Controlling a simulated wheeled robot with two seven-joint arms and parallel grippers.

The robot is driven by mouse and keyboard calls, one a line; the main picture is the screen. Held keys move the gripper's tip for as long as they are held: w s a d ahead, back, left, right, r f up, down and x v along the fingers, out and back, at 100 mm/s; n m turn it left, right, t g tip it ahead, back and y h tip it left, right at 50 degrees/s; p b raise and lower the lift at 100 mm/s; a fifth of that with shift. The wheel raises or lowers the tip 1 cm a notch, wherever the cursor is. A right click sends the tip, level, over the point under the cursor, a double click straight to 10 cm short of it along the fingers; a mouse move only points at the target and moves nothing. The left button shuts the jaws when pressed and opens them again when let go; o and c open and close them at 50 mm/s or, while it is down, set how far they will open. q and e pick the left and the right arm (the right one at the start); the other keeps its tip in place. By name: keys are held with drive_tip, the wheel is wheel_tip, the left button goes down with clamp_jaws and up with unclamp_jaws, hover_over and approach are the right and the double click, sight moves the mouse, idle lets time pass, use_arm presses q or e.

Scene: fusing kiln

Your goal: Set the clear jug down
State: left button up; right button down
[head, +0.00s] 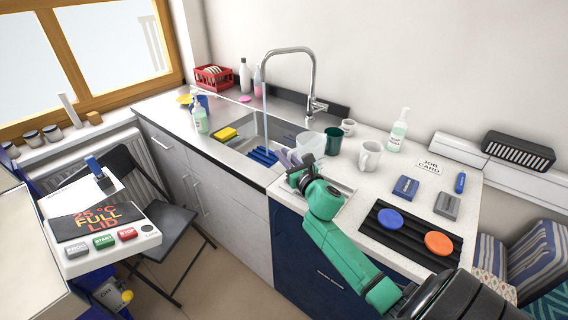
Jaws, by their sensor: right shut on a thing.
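The clear jug (312,143) is at the front right edge of the sink, beside the dark green cup. It is see-through and partly hidden by my right gripper (296,165), which is shut on it. I cannot tell whether the jug touches the surface below it. My right arm reaches in from the lower right over the counter's front edge. My left gripper is not in view.
A green cup (333,141), white mugs (370,156) and a soap bottle (398,131) stand behind and right. A black ribbed mat (390,244) holds blue and orange discs. A thin stream falls from the tap (313,75) into the sink (236,142).

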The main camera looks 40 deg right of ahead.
drive_tip(key=shift+f, duration=1.15)
drive_tip(key=c, duration=0.9)
unclamp_jaws()
drive_tip(key=shift+r, duration=0.1)
drive_tip(key=shift+r, duration=0.2)
drive_tip(key=s, duration=0.3)
drive_tip(key=s+b, duration=0.1)
drive_tip(key=s, duration=0.3)
drive_tip(key=s+a+b, duration=0.1)
drive_tip(key=s, duration=0.3)
drive_tip(key=shift+s+a+f, duration=0.1)
drive_tip(key=shift+s+f, duration=0.1)
drive_tip(key=shift+s+r, duration=0.15)
drive_tip(key=shift+s, duration=0.2)
